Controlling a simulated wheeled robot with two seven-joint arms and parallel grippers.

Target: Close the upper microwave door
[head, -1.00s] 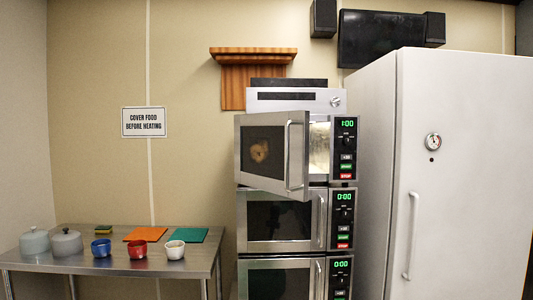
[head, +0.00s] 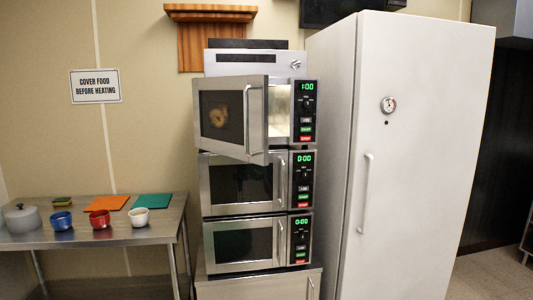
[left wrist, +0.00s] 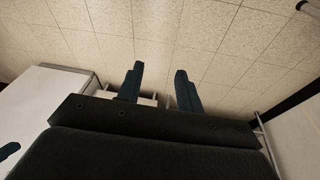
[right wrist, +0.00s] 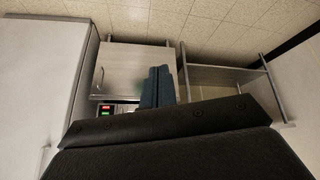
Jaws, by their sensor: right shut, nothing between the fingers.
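The upper microwave (head: 303,112) is at the top of a stack of three microwaves in the head view. Its door (head: 222,115) stands partly open, swung outward with its handle (head: 250,118) toward me and a lit gap at the right showing the cavity. A round brownish thing shows through the door window. Neither gripper shows in the head view. My left gripper (left wrist: 158,88) is open and empty in the left wrist view, above the tiled floor. My right gripper (right wrist: 157,85) is shut and empty in the right wrist view, its fingers together.
A tall white fridge (head: 400,150) stands close at the right of the stack. The two lower microwaves (head: 236,182) have shut doors. A steel table (head: 95,238) with a pot, bowls and coloured boards stands at the left.

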